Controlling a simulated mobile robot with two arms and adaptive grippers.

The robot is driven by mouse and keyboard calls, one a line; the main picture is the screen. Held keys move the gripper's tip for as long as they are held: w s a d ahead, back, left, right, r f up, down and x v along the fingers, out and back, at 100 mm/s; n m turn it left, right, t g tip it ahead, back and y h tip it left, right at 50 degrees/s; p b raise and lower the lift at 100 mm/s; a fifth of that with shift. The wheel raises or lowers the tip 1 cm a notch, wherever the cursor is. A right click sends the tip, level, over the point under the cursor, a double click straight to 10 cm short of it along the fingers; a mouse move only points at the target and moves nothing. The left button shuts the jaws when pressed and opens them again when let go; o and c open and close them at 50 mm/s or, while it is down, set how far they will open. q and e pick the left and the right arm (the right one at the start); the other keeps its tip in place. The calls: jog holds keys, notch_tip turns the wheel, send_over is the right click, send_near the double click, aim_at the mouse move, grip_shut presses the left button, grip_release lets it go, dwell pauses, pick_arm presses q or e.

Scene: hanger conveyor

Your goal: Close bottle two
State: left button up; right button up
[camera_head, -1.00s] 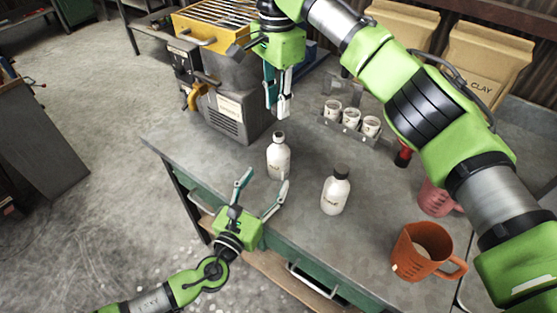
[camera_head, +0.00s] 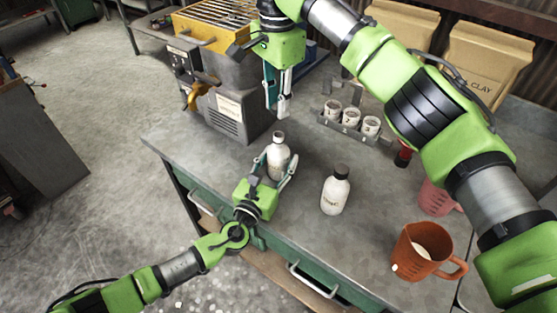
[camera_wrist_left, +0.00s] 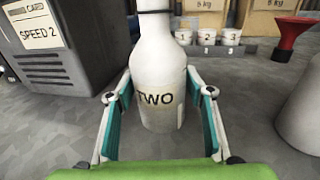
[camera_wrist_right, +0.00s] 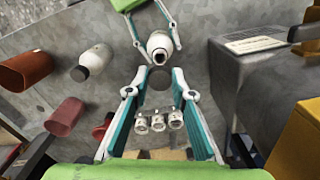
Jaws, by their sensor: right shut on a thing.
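Bottle two (camera_head: 278,160), white and labelled TWO in the left wrist view (camera_wrist_left: 158,75), stands upright on the grey bench. Its open mouth shows in the right wrist view (camera_wrist_right: 160,45), with no cap on it. My left gripper (camera_head: 278,172) is open, its fingers (camera_wrist_left: 158,105) on either side of the bottle's lower body; they look slightly apart from it. My right gripper (camera_head: 279,112) points down above and behind the bottle. It is shut on a dark round cap (camera_wrist_right: 159,79), which is hard to see in the head view.
A second white bottle (camera_head: 335,192) with a black cap stands to the right. An orange mug (camera_head: 425,262) and a pink mug (camera_head: 437,196) are farther right. A rack of three numbered cups (camera_head: 352,126) stands behind. A grey machine (camera_head: 238,112) is at the back left.

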pick_arm(q)
jog(key=c, duration=1)
jog(key=shift+c, duration=0.2)
pick_arm(e)
jog(key=shift+f, duration=2.5)
jog(key=shift+f, duration=0.85)
pick_arm(q)
grip_shut()
pick_arm(e)
jog(key=shift+f, duration=0.6)
